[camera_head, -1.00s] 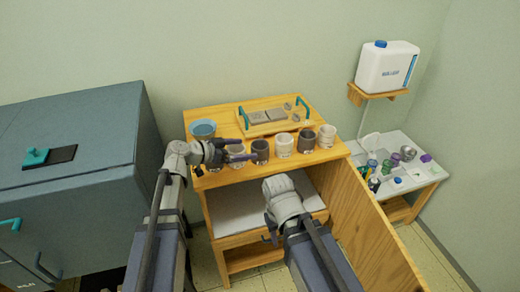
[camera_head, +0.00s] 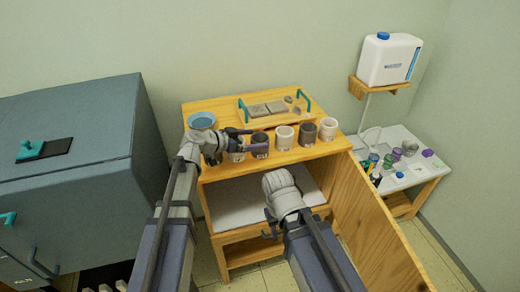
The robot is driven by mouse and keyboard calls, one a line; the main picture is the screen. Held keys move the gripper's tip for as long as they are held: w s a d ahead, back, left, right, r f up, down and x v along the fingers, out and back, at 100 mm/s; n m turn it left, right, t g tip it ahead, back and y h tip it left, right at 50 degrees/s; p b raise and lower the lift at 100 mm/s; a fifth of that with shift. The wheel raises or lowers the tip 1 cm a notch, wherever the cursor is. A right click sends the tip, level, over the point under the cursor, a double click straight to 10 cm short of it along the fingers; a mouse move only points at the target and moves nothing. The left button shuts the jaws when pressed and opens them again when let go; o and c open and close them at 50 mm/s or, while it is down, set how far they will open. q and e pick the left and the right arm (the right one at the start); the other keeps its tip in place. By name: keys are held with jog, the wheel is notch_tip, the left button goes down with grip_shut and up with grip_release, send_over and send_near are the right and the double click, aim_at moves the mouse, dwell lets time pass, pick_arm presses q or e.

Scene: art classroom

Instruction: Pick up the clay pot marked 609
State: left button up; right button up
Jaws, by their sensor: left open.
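A row of clay pots stands on the wooden cabinet top (camera_head: 222,172): a pale one (camera_head: 237,157) partly behind my left gripper, a dark one (camera_head: 261,153), a white one (camera_head: 284,138), a dark grey one (camera_head: 307,135) and a white one (camera_head: 328,130). Their markings are too small to read, so I cannot tell which is 609. My left gripper (camera_head: 250,139) is open and reaches in from the left, its fingers pointing right at the left dark pot. Whether it touches that pot is unclear. My right arm hangs in front of the cabinet; its jaws are not clearly visible.
A blue bowl (camera_head: 202,120) and a wooden tray (camera_head: 250,100) with teal handles stand behind the pots. The open cabinet door (camera_head: 365,222) sticks out at right. A white side table (camera_head: 412,178) holds several small items. A grey-blue cabinet (camera_head: 75,130) stands at left.

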aim_at(266, 139)
pick_arm(q)
jog(key=x, duration=0.3)
jog(key=shift+b, duration=0.35)
jog(key=c, duration=1.4)
jog(key=shift+r, duration=0.1)
jog(key=shift+c, duration=0.2)
